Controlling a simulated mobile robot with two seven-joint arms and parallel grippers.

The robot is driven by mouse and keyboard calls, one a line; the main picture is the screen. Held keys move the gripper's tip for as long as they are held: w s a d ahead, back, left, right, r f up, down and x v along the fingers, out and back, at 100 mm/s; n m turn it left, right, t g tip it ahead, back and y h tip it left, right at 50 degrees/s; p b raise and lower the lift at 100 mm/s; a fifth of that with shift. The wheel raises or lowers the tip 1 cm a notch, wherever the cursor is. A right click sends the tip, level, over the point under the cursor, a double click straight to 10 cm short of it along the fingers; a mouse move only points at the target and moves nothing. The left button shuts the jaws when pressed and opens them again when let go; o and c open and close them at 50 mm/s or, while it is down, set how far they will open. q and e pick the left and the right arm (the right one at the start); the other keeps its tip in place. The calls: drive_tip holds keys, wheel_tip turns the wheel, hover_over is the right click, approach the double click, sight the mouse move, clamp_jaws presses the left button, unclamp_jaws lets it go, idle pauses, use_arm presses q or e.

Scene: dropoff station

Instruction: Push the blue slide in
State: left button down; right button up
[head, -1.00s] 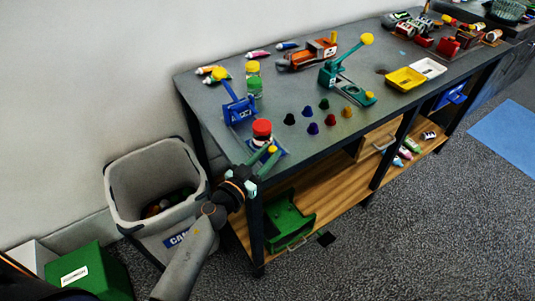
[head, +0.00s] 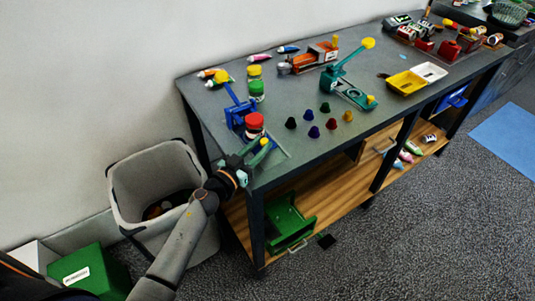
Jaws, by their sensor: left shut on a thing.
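The blue press (head: 238,110) stands at the left end of the grey table, with a raised lever ending in a yellow knob (head: 221,76). Its blue slide (head: 245,135) lies at the near side of the press and bears a jar with a red lid (head: 254,121). The jar stands upright, close to the press body. My left gripper (head: 257,151) is at the table's near left edge, shut at the slide's small yellow knob (head: 264,142). The fingers partly hide the knob and the slide's outer end. My right gripper is out of view.
A teal press (head: 345,85) stands further right. Several coloured caps (head: 314,132) lie between. Jars with yellow and green lids (head: 257,88) stand behind the blue press. A grey bin (head: 150,170) stands left of the table, beside my arm.

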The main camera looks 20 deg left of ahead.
sight(255, 135)
use_arm(q)
drive_tip(key=shift+w+a, duration=0.55)
drive_tip(key=shift+a, duration=0.2)
drive_tip(key=shift+w+a, duration=0.5)
drive_tip(key=shift+a, duration=0.25)
drive_tip(key=c, duration=0.9)
unclamp_jaws()
drive_tip(key=shift+a, duration=0.1)
drive_tip(key=v, duration=1.2)
drive_tip(key=shift+s+p, duration=0.25)
drive_tip(key=shift+p, duration=0.05)
drive_tip(key=s+d+f+g+y, duration=0.1)
drive_tip(key=s+d+f+g, duration=0.1)
drive_tip(key=s+f, duration=0.3)
drive_tip(key=s+d+f+g, duration=0.3)
drive_tip(key=s+d+f, duration=0.2)
drive_tip(key=s, duration=0.1)
drive_tip(key=s+d+f+n+g+y, duration=0.1)
drive_tip(key=s+d+f+g, duration=0.2)
drive_tip(key=s+f, duration=0.3)
drive_tip(key=shift+s+d+y, duration=0.25)
drive_tip(key=shift+d+y, duration=0.05)
drive_tip(key=shift+d, duration=0.1)
